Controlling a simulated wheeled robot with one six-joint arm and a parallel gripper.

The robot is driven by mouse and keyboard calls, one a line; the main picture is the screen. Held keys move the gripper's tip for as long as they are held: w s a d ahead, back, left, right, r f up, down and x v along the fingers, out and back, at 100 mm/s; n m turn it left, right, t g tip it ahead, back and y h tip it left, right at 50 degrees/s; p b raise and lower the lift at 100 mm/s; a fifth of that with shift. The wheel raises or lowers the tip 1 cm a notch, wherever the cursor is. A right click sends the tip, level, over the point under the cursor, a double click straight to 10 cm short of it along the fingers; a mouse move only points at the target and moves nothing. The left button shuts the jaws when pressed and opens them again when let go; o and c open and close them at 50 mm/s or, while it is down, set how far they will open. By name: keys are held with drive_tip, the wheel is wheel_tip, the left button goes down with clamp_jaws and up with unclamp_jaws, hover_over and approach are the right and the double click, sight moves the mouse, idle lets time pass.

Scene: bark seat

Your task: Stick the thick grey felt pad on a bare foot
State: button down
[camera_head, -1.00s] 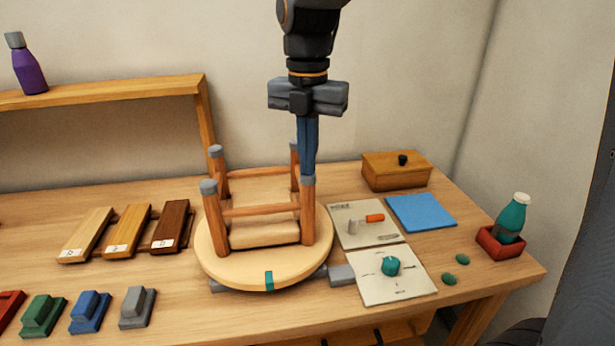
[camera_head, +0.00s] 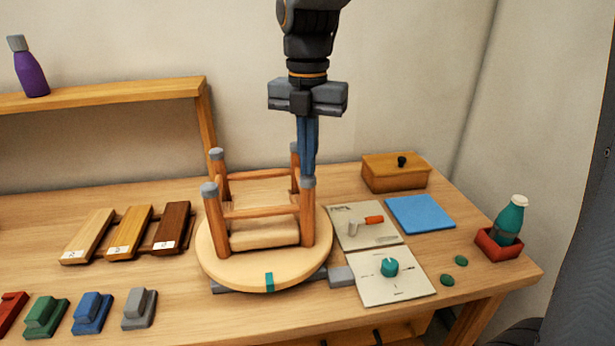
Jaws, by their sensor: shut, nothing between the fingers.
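Grey caps show on the near left foot (camera_head: 209,188), the far left foot (camera_head: 216,153) and, partly, the far right foot (camera_head: 295,147). The near right foot (camera_head: 308,182) also shows grey at its top. My gripper (camera_head: 308,172) points straight down at that foot, fingers shut and empty, its tips touching or just above it. I cannot tell the pads' thickness. No loose grey pad shows; two green discs (camera_head: 461,260) lie on the bench at right.
Wooden samples (camera_head: 129,232) and coloured blocks (camera_head: 91,312) stand left.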

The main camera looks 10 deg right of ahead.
drive_tip(key=shift+r+p, duration=2.25)
drive_tip(key=shift+r, duration=0.4)
